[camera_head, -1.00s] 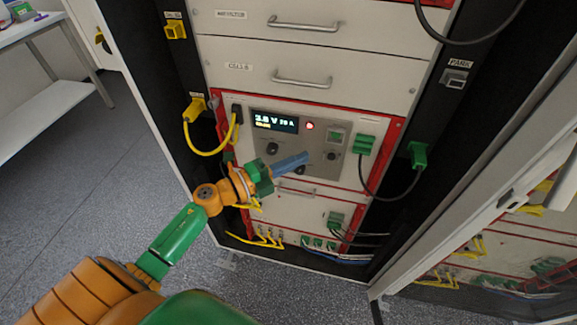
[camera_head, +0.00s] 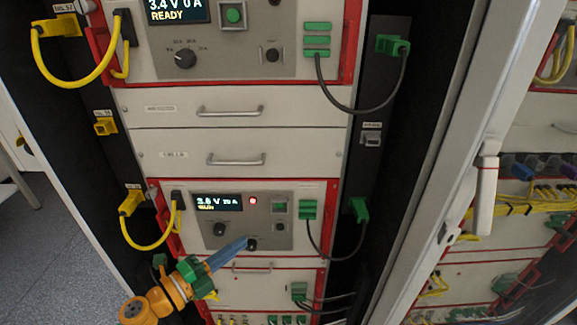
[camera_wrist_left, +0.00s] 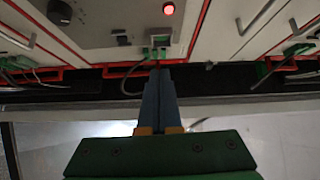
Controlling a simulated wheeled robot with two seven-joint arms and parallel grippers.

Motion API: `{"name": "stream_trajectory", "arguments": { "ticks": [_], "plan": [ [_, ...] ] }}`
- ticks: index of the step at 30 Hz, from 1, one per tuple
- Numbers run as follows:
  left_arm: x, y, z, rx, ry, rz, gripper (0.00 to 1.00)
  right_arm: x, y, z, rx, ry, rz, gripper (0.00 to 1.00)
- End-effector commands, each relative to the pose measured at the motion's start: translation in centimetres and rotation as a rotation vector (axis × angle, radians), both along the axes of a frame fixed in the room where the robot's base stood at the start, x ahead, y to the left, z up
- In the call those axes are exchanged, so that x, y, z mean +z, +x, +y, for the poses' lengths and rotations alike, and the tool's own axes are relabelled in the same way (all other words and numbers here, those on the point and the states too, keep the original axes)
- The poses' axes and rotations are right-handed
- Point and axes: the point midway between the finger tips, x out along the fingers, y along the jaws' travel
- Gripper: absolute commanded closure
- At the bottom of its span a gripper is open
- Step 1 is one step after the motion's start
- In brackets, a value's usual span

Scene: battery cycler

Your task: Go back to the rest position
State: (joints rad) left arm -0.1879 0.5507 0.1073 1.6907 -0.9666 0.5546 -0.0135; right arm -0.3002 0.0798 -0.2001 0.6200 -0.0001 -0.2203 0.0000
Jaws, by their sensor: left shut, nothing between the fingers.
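My left gripper (camera_head: 241,244) comes in from the lower left in the head view. Its long blue fingers are shut together with nothing between them. In the left wrist view the shut fingers (camera_wrist_left: 160,75) point toward a panel with a lit red lamp (camera_wrist_left: 168,9). The lower display (camera_head: 218,202) appears to read 3.8 V; the rest is too small to be sure of. My right gripper is not in view.
The upper panel's display (camera_head: 176,10) reads 3.4 V 0 A READY. Yellow cables (camera_head: 75,84) loop at the left, and dark cables with green plugs (camera_head: 392,45) at the right. An open cabinet door (camera_head: 455,165) stands at the right. Open floor (camera_head: 60,240) lies at the left.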

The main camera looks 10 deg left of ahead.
Motion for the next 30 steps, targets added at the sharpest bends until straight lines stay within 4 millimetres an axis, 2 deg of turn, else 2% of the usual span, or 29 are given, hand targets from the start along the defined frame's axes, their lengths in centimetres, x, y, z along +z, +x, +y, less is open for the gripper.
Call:
{"name": "stream_trajectory", "arguments": {
  "ticks": [2,4,5,6,7,8,9,11,12,14,15,18,21,24,30],
  "plan": [
    [-3.7,0.2,1.5,0.106,-0.123,0.113,1.00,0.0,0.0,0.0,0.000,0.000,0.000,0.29],
    [-9.7,-0.5,3.5,0.269,-0.288,0.285,1.00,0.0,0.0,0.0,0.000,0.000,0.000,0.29],
    [-12.7,-1.3,4.2,0.348,-0.358,0.370,1.00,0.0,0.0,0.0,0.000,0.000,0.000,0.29],
    [-16.8,-2.9,4.9,0.452,-0.440,0.484,1.00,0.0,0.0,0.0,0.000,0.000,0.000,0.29],
    [-19.7,-4.3,5.2,0.526,-0.494,0.567,1.00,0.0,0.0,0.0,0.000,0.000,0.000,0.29],
    [-22.4,-6.0,5.3,0.599,-0.541,0.650,1.00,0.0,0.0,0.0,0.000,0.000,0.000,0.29],
    [-25.9,-8.5,5.1,0.692,-0.594,0.758,1.00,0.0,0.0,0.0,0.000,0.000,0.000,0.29],
    [-30.6,-12.9,4.5,0.829,-0.657,0.921,1.00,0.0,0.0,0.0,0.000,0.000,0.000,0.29],
    [-33.3,-16.2,3.8,0.916,-0.688,1.026,1.00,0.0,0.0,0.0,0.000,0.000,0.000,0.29],
    [-36.5,-21.0,2.5,1.036,-0.719,1.172,1.00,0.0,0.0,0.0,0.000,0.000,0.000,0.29],
    [-38.0,-24.1,1.5,1.107,-0.731,1.259,1.00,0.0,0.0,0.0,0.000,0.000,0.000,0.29],
    [-40.2,-30.5,-0.5,1.246,-0.740,1.432,1.00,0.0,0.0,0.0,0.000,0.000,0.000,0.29],
    [-41.0,-34.2,-1.8,1.327,-0.738,1.529,1.00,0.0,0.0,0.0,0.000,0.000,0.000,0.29],
    [-41.2,-35.5,-2.3,1.356,-0.735,1.564,1.00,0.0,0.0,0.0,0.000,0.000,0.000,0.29],
    [-41.2,-35.5,-2.2,1.356,-0.735,1.563,1.00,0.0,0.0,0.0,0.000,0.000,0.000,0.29]
  ]
}}
